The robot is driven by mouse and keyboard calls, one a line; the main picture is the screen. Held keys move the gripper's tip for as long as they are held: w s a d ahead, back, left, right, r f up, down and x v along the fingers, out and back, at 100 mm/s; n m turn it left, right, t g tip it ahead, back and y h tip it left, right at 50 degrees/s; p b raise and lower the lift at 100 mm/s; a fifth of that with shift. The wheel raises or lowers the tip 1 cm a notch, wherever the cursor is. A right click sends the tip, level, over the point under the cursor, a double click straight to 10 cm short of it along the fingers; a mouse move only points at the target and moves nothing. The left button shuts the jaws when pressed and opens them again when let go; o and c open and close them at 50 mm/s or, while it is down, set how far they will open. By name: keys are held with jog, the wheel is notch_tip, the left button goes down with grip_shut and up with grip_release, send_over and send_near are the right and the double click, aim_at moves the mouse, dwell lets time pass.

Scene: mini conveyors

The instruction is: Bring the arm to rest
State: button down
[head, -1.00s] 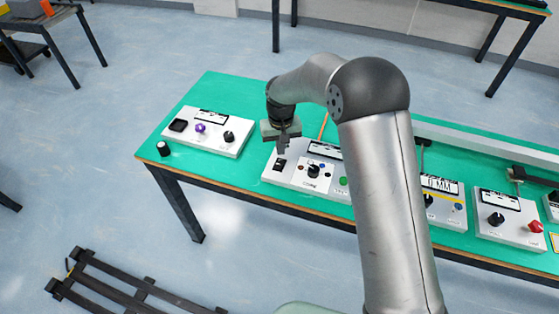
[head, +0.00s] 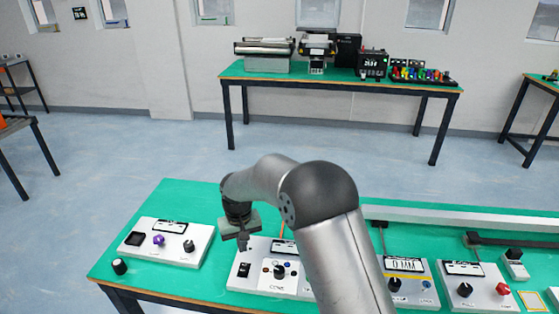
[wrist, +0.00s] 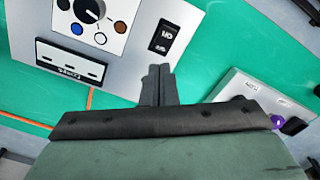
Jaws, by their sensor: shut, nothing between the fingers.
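My gripper (head: 243,243) hangs from my bent arm above the green table, beside the left end of a white control panel with a black knob. In the wrist view its two dark fingers (wrist: 158,84) are together with nothing between them. They point toward the edge of that white panel (wrist: 120,58), near its black rocker switch (wrist: 164,37). The fingers appear above the panel, and I cannot tell the exact gap. My arm hides part of the panels behind it.
The green table (head: 190,193) carries a left panel with a purple knob (head: 159,240) and right panels with a red knob (head: 502,289). A loose black knob (head: 119,266) lies at the left edge. A conveyor rail (head: 450,219) runs behind. Another table (head: 300,80) holds machines.

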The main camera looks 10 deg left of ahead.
jog(key=s+d+r+m, duration=0.1)
jog(key=s+d+r, duration=0.4)
jog(key=d, duration=0.4)
jog(key=s+d+r+m, duration=0.1)
jog(key=s+d+r, duration=0.1)
jog(key=d+r, duration=0.6)
jog(key=s+d+m, duration=0.1)
jog(key=s+d, duration=0.6)
jog(key=s, duration=0.3)
jog(key=s+d+m, duration=0.2)
jog(key=s+d, duration=0.6)
jog(key=s, duration=0.2)
jog(key=shift+s+r, duration=0.2)
